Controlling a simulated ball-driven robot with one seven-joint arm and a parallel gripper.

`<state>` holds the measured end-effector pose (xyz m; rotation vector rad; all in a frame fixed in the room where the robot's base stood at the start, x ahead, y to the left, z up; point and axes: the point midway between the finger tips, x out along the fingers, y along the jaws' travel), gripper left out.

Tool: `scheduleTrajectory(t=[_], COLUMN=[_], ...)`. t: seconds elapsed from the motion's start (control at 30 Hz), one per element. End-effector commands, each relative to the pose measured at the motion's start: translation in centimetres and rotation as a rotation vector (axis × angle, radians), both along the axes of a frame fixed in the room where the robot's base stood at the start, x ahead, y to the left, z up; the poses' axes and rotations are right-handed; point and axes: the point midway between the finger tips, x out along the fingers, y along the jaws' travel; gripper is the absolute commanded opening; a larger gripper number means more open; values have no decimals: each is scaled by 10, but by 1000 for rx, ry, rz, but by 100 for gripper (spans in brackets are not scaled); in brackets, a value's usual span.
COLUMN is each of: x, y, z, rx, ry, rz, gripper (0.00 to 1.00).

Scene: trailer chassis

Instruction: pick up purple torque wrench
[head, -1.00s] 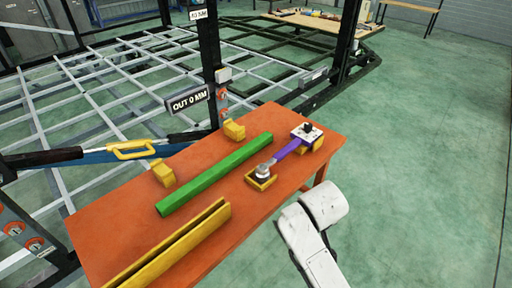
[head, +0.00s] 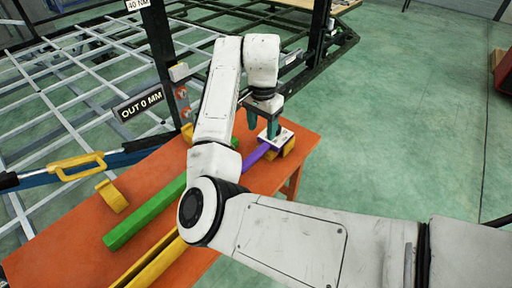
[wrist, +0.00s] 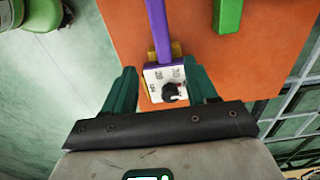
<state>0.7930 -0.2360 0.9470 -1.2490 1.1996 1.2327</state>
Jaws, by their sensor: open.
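The purple torque wrench (head: 256,155) lies on the orange table, partly hidden behind my arm in the head view. Its purple shaft (wrist: 159,32) runs away from me in the wrist view. Its white end plate with a black knob (wrist: 166,85) rests over a yellow block (wrist: 177,49). My gripper (wrist: 164,92) is open, with one green finger on each side of the white plate. In the head view my gripper (head: 262,125) is above the white plate. I cannot tell whether the fingers touch it.
A green bar (head: 145,214) lies on the orange table (head: 70,225), and it also shows beside the wrench in the wrist view (wrist: 229,14). Yellow blocks (head: 112,196) and a yellow channel (head: 160,262) are on the table. A grey frame (head: 60,90) stands behind.

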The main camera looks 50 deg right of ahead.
Motion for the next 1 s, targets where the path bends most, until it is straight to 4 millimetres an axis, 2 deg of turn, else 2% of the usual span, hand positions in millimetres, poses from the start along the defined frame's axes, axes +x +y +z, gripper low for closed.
scheduleTrajectory(t=[0.13,0.4,0.63,0.9,1.0], x=[3,2,2,2,2], y=[4,4,4,5,5], z=[-9,-47,-64,-100,-105], rx=[17,14,15,15,14], ry=[5,3,3,2,1], rz=[-7,-7,-5,-7,-7], gripper=[57,57,57,57,57])
